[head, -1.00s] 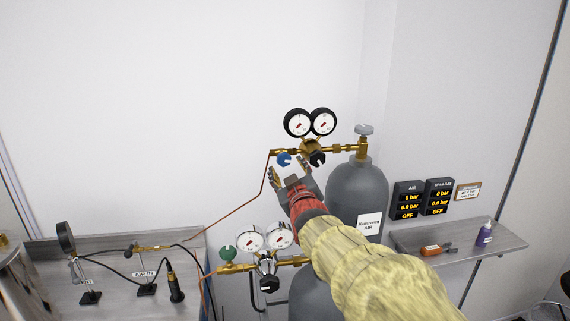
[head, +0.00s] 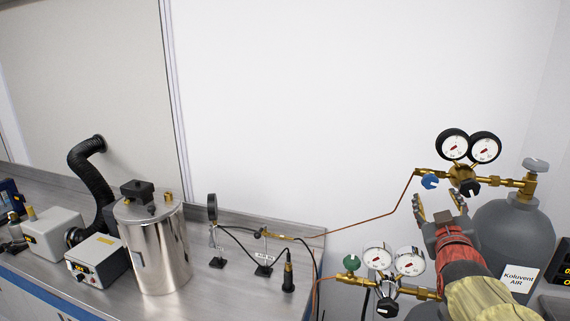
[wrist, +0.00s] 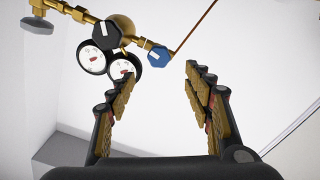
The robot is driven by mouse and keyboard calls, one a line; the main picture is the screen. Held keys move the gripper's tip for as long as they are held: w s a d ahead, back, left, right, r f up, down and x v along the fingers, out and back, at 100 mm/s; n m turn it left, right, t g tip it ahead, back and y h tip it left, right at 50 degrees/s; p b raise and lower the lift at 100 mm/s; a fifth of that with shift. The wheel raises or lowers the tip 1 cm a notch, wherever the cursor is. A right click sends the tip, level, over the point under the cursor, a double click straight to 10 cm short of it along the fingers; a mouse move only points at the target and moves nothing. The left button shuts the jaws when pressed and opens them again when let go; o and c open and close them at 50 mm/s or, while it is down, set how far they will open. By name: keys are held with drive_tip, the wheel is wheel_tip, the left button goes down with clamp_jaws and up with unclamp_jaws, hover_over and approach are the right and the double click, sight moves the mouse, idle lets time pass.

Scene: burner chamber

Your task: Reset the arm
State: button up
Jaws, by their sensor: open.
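My gripper (head: 440,206) is open and empty in the head view, just below the brass regulator (head: 461,172) of the air cylinder (head: 512,235). In the wrist view my gripper's two padded fingers (wrist: 160,92) stand wide apart, with only white wall between them. The regulator has two round gauges (head: 468,146), a blue knob (head: 430,181) and a black knob (head: 470,187). In the wrist view the blue knob (wrist: 157,56) and black knob (wrist: 121,34) lie beyond the fingertips. My arm hides part of the cylinder.
A lower regulator with a green knob (head: 351,262) and two gauges sits near my arm. A copper pipe (head: 375,226) runs left to the bench (head: 225,290). The bench holds a metal canister (head: 153,250), a control box (head: 97,262) and a black hose (head: 90,180). The wall above is clear.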

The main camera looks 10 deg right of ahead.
drive_tip(key=a+f, duration=0.1)
drive_tip(key=a, duration=0.1)
drive_tip(key=a+f+g+y, duration=0.1)
drive_tip(key=a, duration=0.2)
drive_tip(key=a+f+y, duration=0.1)
drive_tip(key=a+f, duration=0.1)
drive_tip(key=shift+s+a+g, duration=0.15)
drive_tip(key=shift+a+g, duration=0.15)
drive_tip(key=s+a+f+g+y, duration=0.4)
drive_tip(key=s+a+f, duration=0.4)
drive_tip(key=s+a, duration=0.25)
drive_tip(key=s+a+f+g+y, duration=0.35)
drive_tip(key=s+a+f, duration=0.45)
drive_tip(key=a, duration=0.4)
wheel_tip(320, 180, down, 12)
drive_tip(key=s+b, duration=0.1)
drive_tip(key=b, duration=1.1)
drive_tip(key=shift+s+n+g+b, duration=0.25)
drive_tip(key=shift+n+g+b, duration=0.1)
drive_tip(key=shift+n, duration=0.05)
drive_tip(key=shift+a, duration=0.1)
